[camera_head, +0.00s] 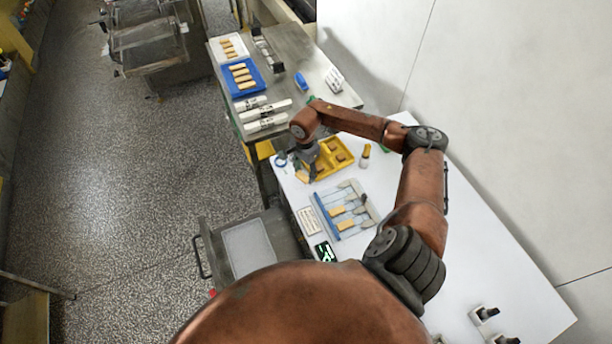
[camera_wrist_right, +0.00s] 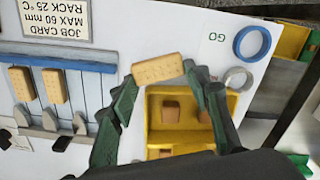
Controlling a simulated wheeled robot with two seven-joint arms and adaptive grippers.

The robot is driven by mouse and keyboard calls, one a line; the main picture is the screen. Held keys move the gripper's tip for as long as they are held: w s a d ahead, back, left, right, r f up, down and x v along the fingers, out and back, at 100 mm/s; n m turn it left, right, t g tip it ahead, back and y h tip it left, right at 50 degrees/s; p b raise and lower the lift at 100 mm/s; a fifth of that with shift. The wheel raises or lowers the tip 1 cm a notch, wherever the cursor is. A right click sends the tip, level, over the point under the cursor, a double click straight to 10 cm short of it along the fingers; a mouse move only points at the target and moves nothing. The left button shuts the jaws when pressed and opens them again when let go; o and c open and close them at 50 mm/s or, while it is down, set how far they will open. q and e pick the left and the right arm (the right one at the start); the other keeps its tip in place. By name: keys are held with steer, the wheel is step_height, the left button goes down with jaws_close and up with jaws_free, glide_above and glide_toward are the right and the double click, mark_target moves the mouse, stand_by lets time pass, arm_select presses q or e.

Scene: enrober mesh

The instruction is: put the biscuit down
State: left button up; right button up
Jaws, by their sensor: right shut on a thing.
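My right gripper (camera_head: 306,168) is shut on a tan rectangular biscuit (camera_wrist_right: 157,69), gripped by its ends between the green fingertips in the right wrist view. The biscuit also shows below the gripper in the head view (camera_head: 301,176). The yellow tray (camera_wrist_right: 180,138), holding several biscuits, lies beyond the fingers; in the head view the tray (camera_head: 337,169) is right beside the gripper. A blue-edged rack (camera_head: 324,217) with grey bars carries biscuits nearer to me; two of its biscuits (camera_wrist_right: 54,86) show in the wrist view. My left gripper is not in view.
A blue ring (camera_wrist_right: 252,42) and a grey ring (camera_wrist_right: 238,78) lie on the white surface by "GO". A job card (camera_head: 310,220) lies beside the rack. A blue tray (camera_head: 234,85) of biscuits stands on the far table. The white table's right side is mostly clear.

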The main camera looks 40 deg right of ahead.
mark_target(306, 177)
steer(key=shift+d+f+p, duration=0.2)
steer(key=shift+f+p, duration=0.1)
steer(key=shift+f, duration=0.7)
steer(key=shift+d+f+p, duration=0.15)
steer(key=shift+f+p, duration=0.15)
steer(key=shift+f, duration=0.65)
steer(key=shift+f, duration=0.1)
steer(key=o, duration=0.9)
steer(key=shift+c, duration=0.2)
